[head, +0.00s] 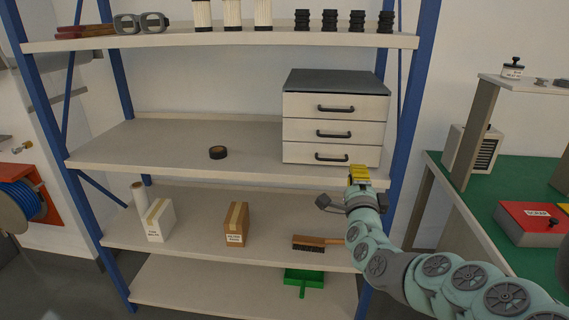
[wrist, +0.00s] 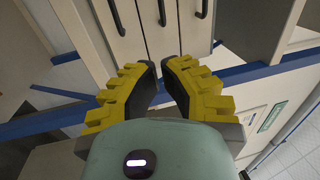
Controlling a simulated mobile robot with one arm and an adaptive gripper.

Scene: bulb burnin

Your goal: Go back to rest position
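My gripper (head: 358,174) is in front of the lower right part of the shelf, just below and in front of the drawer unit. My arm reaches in from the lower right. The drawer unit (head: 335,117) has a grey top and three light drawers with black handles; all three look shut. Its drawer fronts (wrist: 130,30) also show ahead of the fingers in the wrist view.
The blue-post shelf rack (head: 110,160) carries a black tape roll (head: 218,152), small boxes (head: 237,224), a brush (head: 318,242) and a green dustpan (head: 304,278). At right, a green bench (head: 470,200) holds a red scrap box (head: 530,224). A hose reel (head: 22,200) hangs at left.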

